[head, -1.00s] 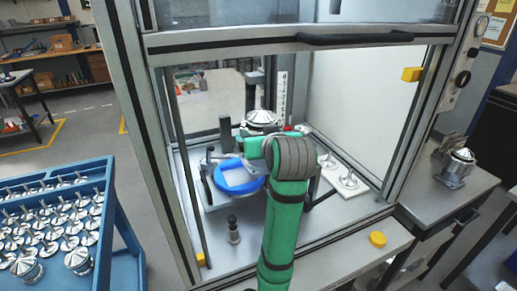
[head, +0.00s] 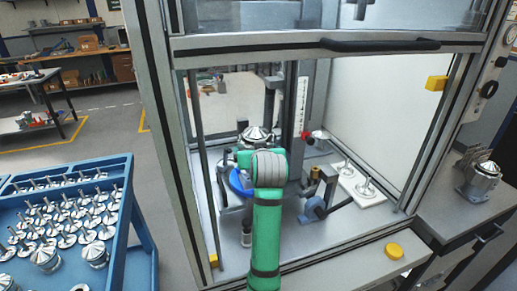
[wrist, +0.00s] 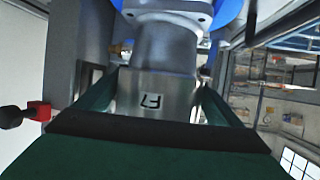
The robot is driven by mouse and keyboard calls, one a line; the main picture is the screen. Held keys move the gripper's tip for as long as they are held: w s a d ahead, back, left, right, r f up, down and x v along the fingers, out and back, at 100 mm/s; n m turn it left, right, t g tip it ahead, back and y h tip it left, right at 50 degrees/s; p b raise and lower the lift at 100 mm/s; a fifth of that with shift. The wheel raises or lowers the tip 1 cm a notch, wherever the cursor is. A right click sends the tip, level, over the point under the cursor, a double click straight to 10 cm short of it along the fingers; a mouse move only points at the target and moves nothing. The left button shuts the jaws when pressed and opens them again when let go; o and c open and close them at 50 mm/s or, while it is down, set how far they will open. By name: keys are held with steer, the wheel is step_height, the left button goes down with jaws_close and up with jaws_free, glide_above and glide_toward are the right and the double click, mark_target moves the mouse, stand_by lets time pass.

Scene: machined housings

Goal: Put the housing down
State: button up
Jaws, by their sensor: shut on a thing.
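The housing (head: 257,135) has a bright metal conical finned top and shows just behind my wrist in the head view. My gripper (wrist: 158,108) is shut on it. In the wrist view the housing's metal body (wrist: 165,70) sits between the green fingers, with a dark mark on its face and a pale flange toward a blue round piece (wrist: 225,10). In the head view the blue round piece (head: 236,181) shows beside my arm inside the enclosure, mostly hidden. Whether the housing touches it is hidden. The fingertips are hidden in the head view.
The enclosure frame (head: 157,130) surrounds my arm. A blue clamp (head: 314,208) and a red knob (head: 305,135) stand to the right. A white plate (head: 372,199) holds pegs. Another housing (head: 482,178) stands on the right bench. A blue cart (head: 139,238) carries parts at left.

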steer(key=shift+w+a+f, duration=0.1)
steer(key=shift+w+f, duration=0.05)
steer(key=shift+f, duration=0.7)
steer(key=shift+w+a+f, duration=0.1)
steer(key=shift+f, duration=0.7)
steer(key=shift+f, duration=0.15)
steer(key=o, duration=1.9)
steer(key=shift+f, duration=0.2)
steer(key=shift+s+r, duration=0.1)
steer(key=shift+r, duration=0.1)
steer(key=v, duration=1.2)
steer(key=shift+f, duration=0.1)
